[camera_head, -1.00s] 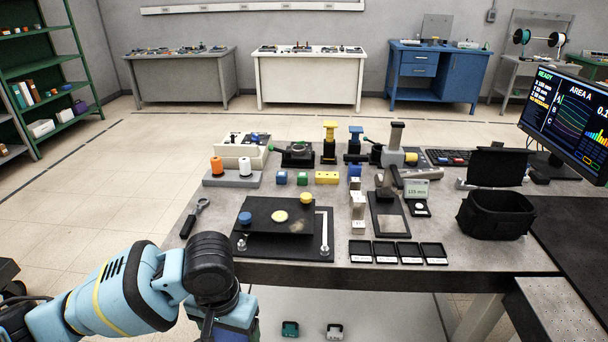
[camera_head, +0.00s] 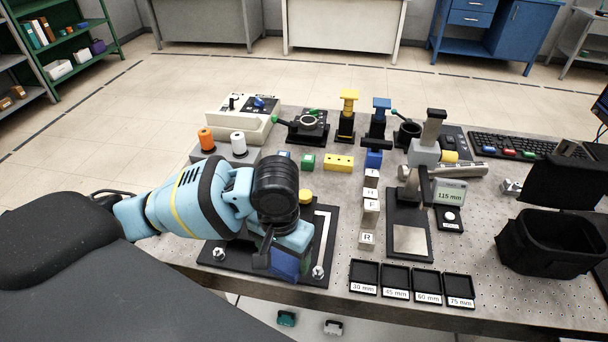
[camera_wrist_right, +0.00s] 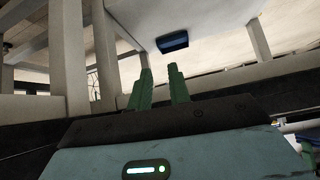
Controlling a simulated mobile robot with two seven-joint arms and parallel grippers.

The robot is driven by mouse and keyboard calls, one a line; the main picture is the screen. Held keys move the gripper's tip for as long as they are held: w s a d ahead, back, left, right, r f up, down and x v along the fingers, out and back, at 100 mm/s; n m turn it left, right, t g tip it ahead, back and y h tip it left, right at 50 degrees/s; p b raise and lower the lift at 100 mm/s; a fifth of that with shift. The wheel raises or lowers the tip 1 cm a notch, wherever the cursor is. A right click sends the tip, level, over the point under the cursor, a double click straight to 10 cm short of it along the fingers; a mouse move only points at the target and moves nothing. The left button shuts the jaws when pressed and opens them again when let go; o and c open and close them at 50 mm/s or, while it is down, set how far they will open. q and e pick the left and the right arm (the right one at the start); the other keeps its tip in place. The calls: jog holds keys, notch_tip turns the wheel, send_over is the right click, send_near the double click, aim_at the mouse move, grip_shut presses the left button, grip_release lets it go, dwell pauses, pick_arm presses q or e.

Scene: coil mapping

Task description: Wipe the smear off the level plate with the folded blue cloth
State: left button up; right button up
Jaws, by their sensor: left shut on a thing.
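The level plate (camera_head: 308,210) is a dark plate on a black base near the left front of the bench. A yellow knob (camera_head: 306,196) shows at its back right corner. My left arm covers most of the plate, and the smear is hidden from view. My left gripper (camera_head: 283,265) is over the front of the plate, pointing down. It is shut on the folded blue cloth, of which at most a dark blue patch shows below the wrist; contact with the plate cannot be told. My right gripper (camera_wrist_right: 160,72) is open and empty, with two green fingers apart, below bench height.
Several labelled black trays (camera_head: 412,283) line the front edge. Upright white blocks (camera_head: 370,212) and a height gauge (camera_head: 410,238) stand right of the plate. Spools (camera_head: 206,139) and a yellow block (camera_head: 339,162) are behind. A black open bin (camera_head: 550,245) stands at right.

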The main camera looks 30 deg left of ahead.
pick_arm(q)
jog(key=shift+w+a+r+m, duration=0.1)
jog(key=shift+w+r+m, duration=0.1)
jog(key=shift+m, duration=0.4)
jog(key=shift+w+r+m, duration=0.15)
jog(key=shift+w+m, duration=0.1)
jog(key=shift+m, duration=0.45)
jog(key=w+m, duration=0.1)
jog(key=m, duration=0.2)
jog(key=w+a+r+m, duration=0.1)
jog(key=w+m, duration=0.1)
jog(key=m, duration=0.1)
jog(key=w+r+m+p, duration=0.1)
jog(key=w+m, duration=0.1)
jog(key=m, duration=0.2)
jog(key=shift+a, duration=0.3)
jog(key=w+a+r+m, duration=0.1)
jog(key=w+m, duration=0.1)
jog(key=m, duration=0.3)
jog(key=w+a+r+m+p, duration=0.1)
jog(key=w+r+m, duration=0.1)
jog(key=m, duration=0.4)
jog(key=shift+w+a+r, duration=0.25)
jog(key=shift+w, duration=0.5)
pick_arm(e)
jog(key=r, duration=0.1)
jog(key=w+r, duration=0.2)
jog(key=shift+w+d+t, duration=0.1)
jog(key=shift+d+t, duration=0.15)
jog(key=shift+t, duration=0.15)
